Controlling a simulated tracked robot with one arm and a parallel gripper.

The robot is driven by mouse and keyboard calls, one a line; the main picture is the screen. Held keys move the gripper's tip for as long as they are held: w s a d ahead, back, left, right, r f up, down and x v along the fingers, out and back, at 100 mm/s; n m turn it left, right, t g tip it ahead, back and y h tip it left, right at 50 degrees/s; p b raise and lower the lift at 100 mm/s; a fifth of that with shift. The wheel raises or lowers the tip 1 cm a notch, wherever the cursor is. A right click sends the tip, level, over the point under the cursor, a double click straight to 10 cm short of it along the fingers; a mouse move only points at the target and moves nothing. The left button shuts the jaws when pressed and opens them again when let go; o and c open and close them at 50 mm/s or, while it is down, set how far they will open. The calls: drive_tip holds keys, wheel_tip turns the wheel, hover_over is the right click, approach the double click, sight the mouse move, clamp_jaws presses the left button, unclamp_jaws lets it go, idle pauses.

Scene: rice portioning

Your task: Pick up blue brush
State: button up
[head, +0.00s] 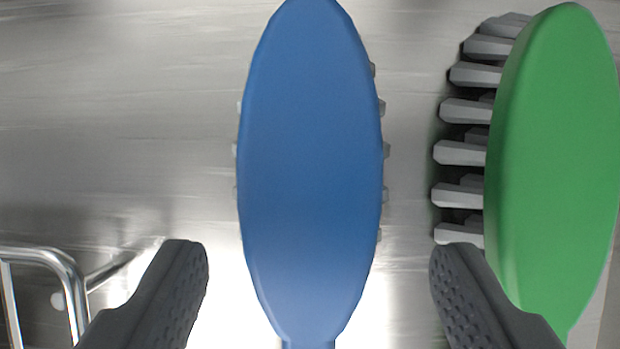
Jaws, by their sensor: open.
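The blue brush (311,165) is in the middle of the head view, its smooth oval back facing me and its narrow neck running off the bottom edge. Tips of its pale bristles show along both sides. My gripper (318,268) is open, with one dark finger to the left of the brush's lower part and the other to the right. Neither finger touches the blue brush, and bright metal shows in both gaps.
A green brush (555,160) with grey bristles is at the right, close to my right finger, which overlaps its lower edge in the picture. A bent metal wire rack (68,268) is at the lower left. Behind is a brushed metal surface (110,130), clear at upper left.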

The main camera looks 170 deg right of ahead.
sight(312, 236)
drive_tip(key=shift+p+x, duration=0.3)
drive_tip(key=shift+x, duration=1.9)
drive_tip(key=shift+a, duration=0.1)
drive_tip(key=c, duration=1.1)
drive_tip(key=shift+r, duration=0.1)
drive_tip(key=shift+r, duration=0.1)
